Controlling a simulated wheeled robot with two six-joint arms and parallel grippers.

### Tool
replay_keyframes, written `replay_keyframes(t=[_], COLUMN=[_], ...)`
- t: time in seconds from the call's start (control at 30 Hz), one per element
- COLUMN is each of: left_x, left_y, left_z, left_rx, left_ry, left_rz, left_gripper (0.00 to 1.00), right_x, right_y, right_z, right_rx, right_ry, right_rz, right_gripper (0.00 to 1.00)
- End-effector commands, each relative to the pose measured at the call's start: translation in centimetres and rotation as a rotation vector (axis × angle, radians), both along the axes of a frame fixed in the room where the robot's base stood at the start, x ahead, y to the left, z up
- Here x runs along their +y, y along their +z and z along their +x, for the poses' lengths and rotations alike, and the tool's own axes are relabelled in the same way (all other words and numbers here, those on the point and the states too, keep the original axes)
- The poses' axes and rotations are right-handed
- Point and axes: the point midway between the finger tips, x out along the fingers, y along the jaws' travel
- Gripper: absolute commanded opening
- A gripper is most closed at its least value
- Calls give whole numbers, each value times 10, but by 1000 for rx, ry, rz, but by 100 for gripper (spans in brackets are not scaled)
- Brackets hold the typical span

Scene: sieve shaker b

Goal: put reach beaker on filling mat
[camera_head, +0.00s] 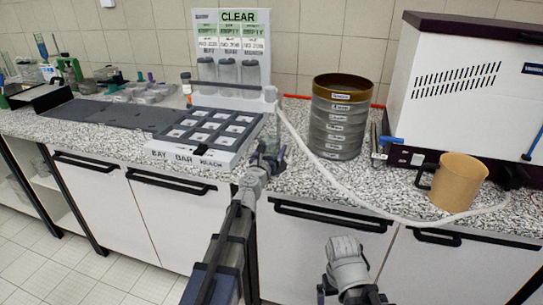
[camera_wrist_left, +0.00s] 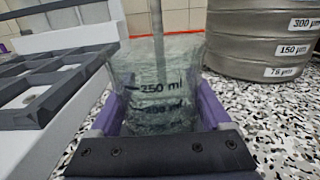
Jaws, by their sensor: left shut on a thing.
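A clear glass beaker (camera_wrist_left: 155,95) with dark volume marks, one reading 250 ml, stands between the purple fingers of my left gripper (camera_wrist_left: 160,115) in the left wrist view. The fingers are shut on its sides. In the head view my left gripper (camera_head: 270,150) is just right of the rack's front corner, and the beaker there is too small to make out clearly. Flat dark grey mats (camera_head: 85,112) lie on the counter at the left; I cannot tell whether one is the filling mat. My right gripper (camera_head: 350,290) is low, in front of the cabinets; its fingers are unclear.
A white rack (camera_head: 225,148) with dark square cells, marked BAY, BAR and REACH, borders the left gripper. A sieve stack (camera_head: 338,125) stands to the right, with a tan mug (camera_head: 458,183) and a white machine (camera_head: 465,85) beyond. A pale hose (camera_head: 335,185) crosses the counter.

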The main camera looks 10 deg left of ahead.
Motion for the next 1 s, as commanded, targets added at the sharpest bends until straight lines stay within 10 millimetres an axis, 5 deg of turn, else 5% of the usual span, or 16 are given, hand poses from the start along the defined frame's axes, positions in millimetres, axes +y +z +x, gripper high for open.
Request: replay_keyframes(t=[0.4,0.43,0.57,1.0], left_x=[-1,-1,-1,-1], left_y=[-7,-6,-5,-1], left_z=[0,0,0,-2], left_rx=[0,0,0,0], left_ry=[0,0,0,0], left_rz=[0,0,0,0], left_gripper=[8,83,97,100], right_x=[0,0,0,0], right_y=[-7,-6,-5,-1], right_z=[0,0,0,0], right_rx=[0,0,0,0], right_ry=[0,0,0,0], right_rz=[0,0,0,0], right_gripper=[100,100,100,100])
